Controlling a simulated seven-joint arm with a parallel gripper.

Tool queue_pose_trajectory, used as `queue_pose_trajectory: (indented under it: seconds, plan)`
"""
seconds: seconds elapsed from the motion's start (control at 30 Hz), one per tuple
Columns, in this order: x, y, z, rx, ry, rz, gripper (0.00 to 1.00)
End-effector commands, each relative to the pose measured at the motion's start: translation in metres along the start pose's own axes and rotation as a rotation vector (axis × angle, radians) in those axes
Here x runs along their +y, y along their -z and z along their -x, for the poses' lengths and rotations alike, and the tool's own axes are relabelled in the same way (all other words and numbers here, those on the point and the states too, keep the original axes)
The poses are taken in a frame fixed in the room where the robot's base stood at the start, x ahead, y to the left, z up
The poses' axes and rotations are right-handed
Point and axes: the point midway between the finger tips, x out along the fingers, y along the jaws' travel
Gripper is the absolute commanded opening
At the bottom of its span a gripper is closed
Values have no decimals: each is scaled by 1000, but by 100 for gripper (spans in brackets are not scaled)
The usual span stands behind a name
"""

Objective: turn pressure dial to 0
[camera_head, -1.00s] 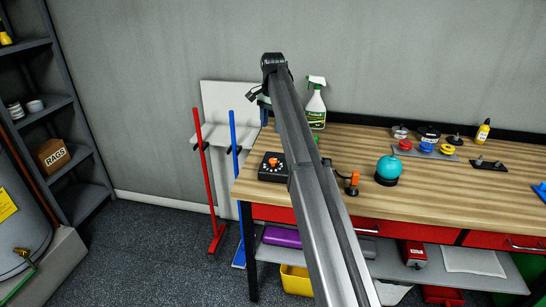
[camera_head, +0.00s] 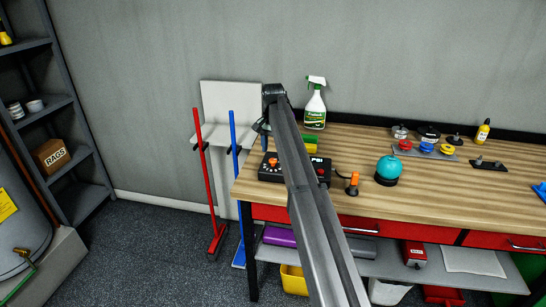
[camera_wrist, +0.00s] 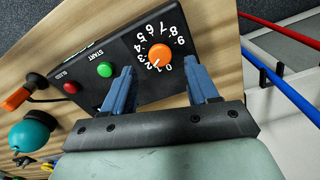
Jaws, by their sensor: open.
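The pressure dial is an orange knob (camera_wrist: 159,54) ringed by white digits on a black control box (camera_wrist: 125,45). Its pale mark points toward the low digits, around 1 or 2; I cannot tell exactly. A green START button (camera_wrist: 105,69) and a red BLEED button (camera_wrist: 70,87) sit beside it. My gripper (camera_wrist: 163,76) is open and empty, its blue fingers apart just short of the knob and not around it. In the head view the knob (camera_head: 273,161) shows left of my arm, which hides the middle of the box (camera_head: 268,174).
A teal dome (camera_head: 388,169) and an orange-topped fitting (camera_head: 353,184) stand right of the box on the wooden bench (camera_head: 440,198). A spray bottle (camera_head: 315,108) stands behind. Red (camera_head: 207,185) and blue (camera_head: 234,180) poles stand left of the bench.

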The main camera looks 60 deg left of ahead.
Motion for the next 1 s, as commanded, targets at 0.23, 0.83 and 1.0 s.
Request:
queue_pose_trajectory:
  seconds: [0.23,0.83,1.0]
  plan:
    - [0,0,-30,-1,0,0,59]
    - [0,0,-40,0,0,0,47]
    - [0,0,-40,0,0,0,31]
